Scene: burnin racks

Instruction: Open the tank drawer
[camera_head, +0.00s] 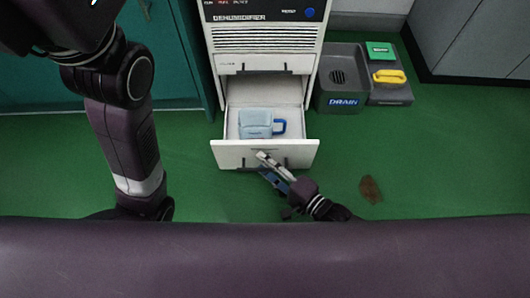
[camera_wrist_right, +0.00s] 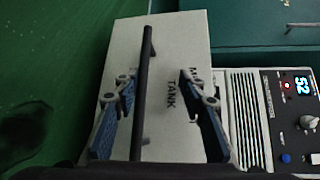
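The dehumidifier's white tank drawer (camera_head: 240,158) is pulled out at the bottom of the cabinet. A pale blue tank with a blue handle (camera_head: 256,123) sits inside it. In the right wrist view the drawer front (camera_wrist_right: 178,60), lettered TANK, carries a black bar handle (camera_wrist_right: 147,75). My right gripper (camera_head: 264,164) is at the drawer front in the head view. In the right wrist view its fingers (camera_wrist_right: 160,112) are spread apart, one on each side of the bar. I cannot tell whether they touch it. My left gripper is out of view.
The dehumidifier (camera_head: 263,38) stands against teal cabinets (camera_head: 60,85). To its right are a grey drain basin (camera_head: 340,85) and a yellow-handled item (camera_head: 389,76). A brown patch (camera_head: 371,189) lies on the green floor, otherwise clear in front.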

